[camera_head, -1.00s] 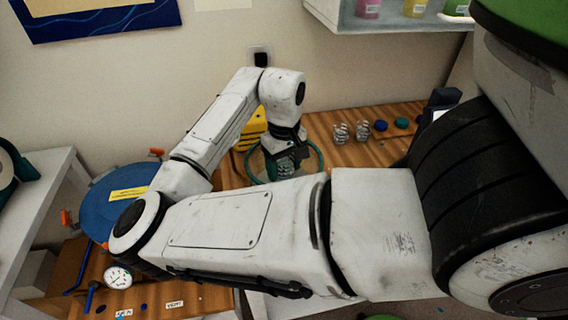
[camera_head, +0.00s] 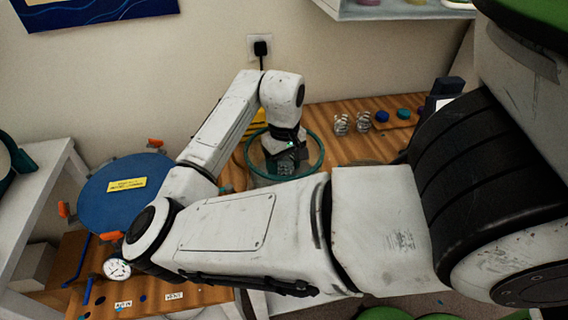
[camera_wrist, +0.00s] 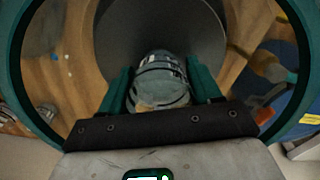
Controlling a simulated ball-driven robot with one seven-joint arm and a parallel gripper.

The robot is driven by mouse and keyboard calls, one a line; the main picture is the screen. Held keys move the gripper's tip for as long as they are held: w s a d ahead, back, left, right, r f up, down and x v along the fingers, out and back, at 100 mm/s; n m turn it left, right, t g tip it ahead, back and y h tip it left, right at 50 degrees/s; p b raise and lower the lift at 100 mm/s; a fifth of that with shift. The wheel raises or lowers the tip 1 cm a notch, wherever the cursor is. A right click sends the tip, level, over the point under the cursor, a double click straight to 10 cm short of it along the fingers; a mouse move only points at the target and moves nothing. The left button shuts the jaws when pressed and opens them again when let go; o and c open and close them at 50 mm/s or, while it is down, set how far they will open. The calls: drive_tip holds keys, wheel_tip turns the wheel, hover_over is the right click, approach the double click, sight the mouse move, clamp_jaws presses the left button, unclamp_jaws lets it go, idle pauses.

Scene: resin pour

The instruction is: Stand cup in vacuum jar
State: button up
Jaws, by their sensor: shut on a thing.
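The cup (camera_wrist: 160,78) is a greyish, see-through vessel with dark markings, seen from above in the wrist view. My gripper (camera_wrist: 160,88) is shut on it, one teal finger on each side. The vacuum jar is clear with a teal rim (camera_wrist: 14,72) that circles the gripper and cup in the wrist view. In the head view the jar's rim (camera_head: 321,152) surrounds my gripper (camera_head: 286,162), which points down inside the ring. A dark grey round surface (camera_wrist: 160,25) lies beyond the cup. Whether the cup touches the jar floor cannot be told.
A blue round lid (camera_head: 105,200) with a yellow label and orange clamps lies left of my arm. A gauge (camera_head: 117,269) is in front of it. Two clear coiled items (camera_head: 341,125) and small blue and green caps (camera_head: 382,116) stand right of the jar. The wall is behind.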

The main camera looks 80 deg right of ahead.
drive_tip(key=shift+f, duration=0.35)
drive_tip(key=o, duration=1.1)
drive_tip(key=shift+o, duration=0.2)
wheel_tip(320, 180, up, 12)
drive_tip(key=p, duration=0.7)
drive_tip(key=shift+r+p, duration=0.25)
drive_tip(key=shift+p, duration=0.05)
